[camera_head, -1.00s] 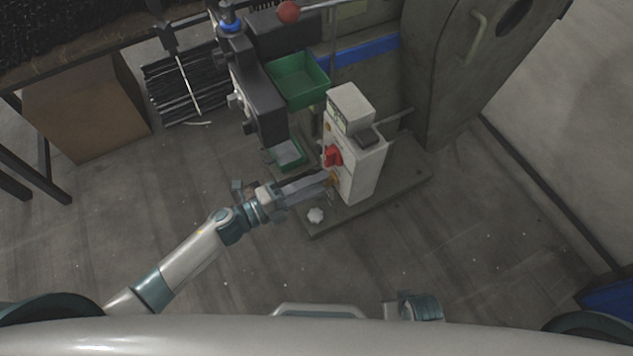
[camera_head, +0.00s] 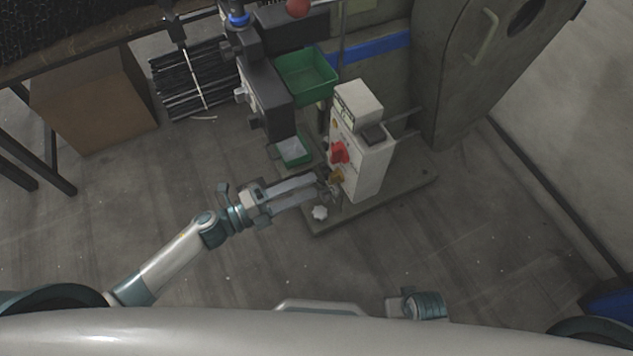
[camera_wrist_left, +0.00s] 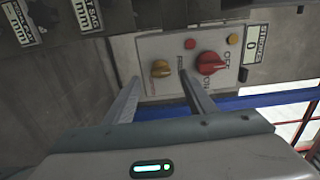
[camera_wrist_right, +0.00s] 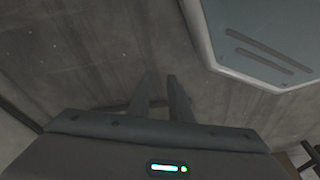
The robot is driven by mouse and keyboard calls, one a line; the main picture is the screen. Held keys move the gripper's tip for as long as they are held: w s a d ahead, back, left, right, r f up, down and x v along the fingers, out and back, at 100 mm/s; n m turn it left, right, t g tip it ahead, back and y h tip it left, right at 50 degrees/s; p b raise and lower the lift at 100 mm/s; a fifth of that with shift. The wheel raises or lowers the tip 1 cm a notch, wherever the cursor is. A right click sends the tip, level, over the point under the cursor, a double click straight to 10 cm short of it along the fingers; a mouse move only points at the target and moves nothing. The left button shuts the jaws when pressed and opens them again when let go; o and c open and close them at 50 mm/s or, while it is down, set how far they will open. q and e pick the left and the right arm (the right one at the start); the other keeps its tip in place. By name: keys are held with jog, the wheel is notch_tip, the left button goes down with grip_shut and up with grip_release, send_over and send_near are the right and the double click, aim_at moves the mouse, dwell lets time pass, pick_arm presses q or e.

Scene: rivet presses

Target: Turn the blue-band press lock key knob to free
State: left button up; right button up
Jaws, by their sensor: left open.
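The blue-band press carries a pale control box (camera_head: 364,165) with a brass-coloured key knob (camera_head: 337,176) low on its face. A red rotary switch (camera_head: 339,152) sits above the knob. In the left wrist view the brass knob (camera_wrist_left: 160,68) lies between the fingertips in the picture, and the red switch (camera_wrist_left: 210,63) is to its right. My left gripper (camera_head: 318,187) is open and empty, its fingertips just short of the box face. Small lettering by the knob is unreadable, so its setting cannot be told. My right gripper (camera_wrist_right: 160,77) is empty, with a narrow gap between its fingers.
A blue band (camera_head: 385,46) crosses the press body. A green bin (camera_head: 306,76) and a small green tray (camera_head: 293,151) stand beside the box. A white star-shaped handle (camera_head: 320,213) is low near the left fingers. Floor in front is clear.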

pick_arm(q)
jog(key=b+v, duration=0.1)
jog(key=v, duration=1.1)
jog(key=shift+s+a+b, duration=0.15)
jog(key=shift+a+b, duration=0.1)
jog(key=shift+b, duration=0.05)
pick_arm(e)
notch_tip(320, 180, up, 5)
jog(key=shift+a+r, duration=0.1)
jog(key=shift+w, duration=0.1)
